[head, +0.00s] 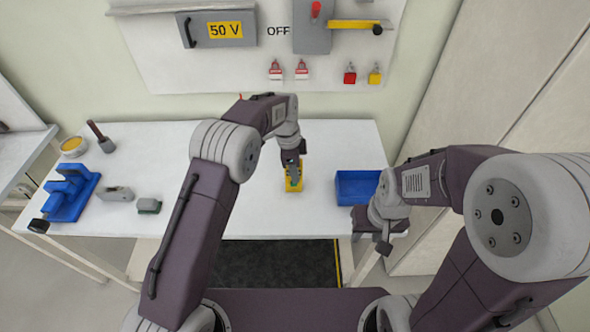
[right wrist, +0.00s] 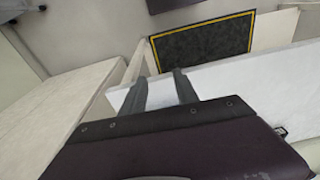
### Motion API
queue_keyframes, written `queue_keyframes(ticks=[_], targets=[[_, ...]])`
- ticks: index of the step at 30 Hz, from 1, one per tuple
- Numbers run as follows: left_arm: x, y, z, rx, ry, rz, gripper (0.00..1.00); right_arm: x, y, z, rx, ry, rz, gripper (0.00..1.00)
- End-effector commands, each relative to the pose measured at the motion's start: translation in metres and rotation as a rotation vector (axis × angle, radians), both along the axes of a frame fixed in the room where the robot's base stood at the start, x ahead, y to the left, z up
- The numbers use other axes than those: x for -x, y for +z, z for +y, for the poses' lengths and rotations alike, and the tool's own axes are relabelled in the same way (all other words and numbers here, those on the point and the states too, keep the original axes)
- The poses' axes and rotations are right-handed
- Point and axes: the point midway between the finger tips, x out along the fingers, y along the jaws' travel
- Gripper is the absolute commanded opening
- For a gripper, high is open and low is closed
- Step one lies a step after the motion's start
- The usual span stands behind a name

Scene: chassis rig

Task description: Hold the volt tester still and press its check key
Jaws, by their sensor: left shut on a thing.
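The yellow volt tester (head: 294,186) is on the white table, near its front middle. My left gripper (head: 293,170) reaches down over the tester and is shut on it; the gripper covers much of it. The check key cannot be made out from here. My right gripper (head: 384,243) is off the front edge of the table, to the right of the tester and apart from it. In the right wrist view its two fingers (right wrist: 163,90) are spread with nothing between them.
A blue bin (head: 357,187) stands right of the tester. A blue vise (head: 70,193), a grey block (head: 115,194), a small green-grey block (head: 149,206) and a yellow tin (head: 73,147) are at the left. A wall panel (head: 160,68) with padlocks is behind. A dark mat (head: 275,262) lies below.

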Motion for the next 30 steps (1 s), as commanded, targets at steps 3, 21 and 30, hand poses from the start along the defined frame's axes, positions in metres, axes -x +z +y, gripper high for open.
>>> queue_keyframes(ticks=[3, 21, 30], targets=[[0.0015, -0.0026, 0.0010, -0.003, -0.001, 0.006, 0.00, 0.0000, -0.0004, 0.0000, 0.000, 0.000, 0.000, 0.36], [0.0025, -0.0039, 0.0012, -0.005, -0.001, 0.010, 0.00, 0.0000, -0.0006, 0.0000, 0.000, 0.000, 0.000, 0.00], [0.0029, -0.0043, 0.0014, -0.005, -0.001, 0.011, 0.00, -0.0001, -0.0007, 0.0000, 0.000, 0.000, 0.000, 0.00]])
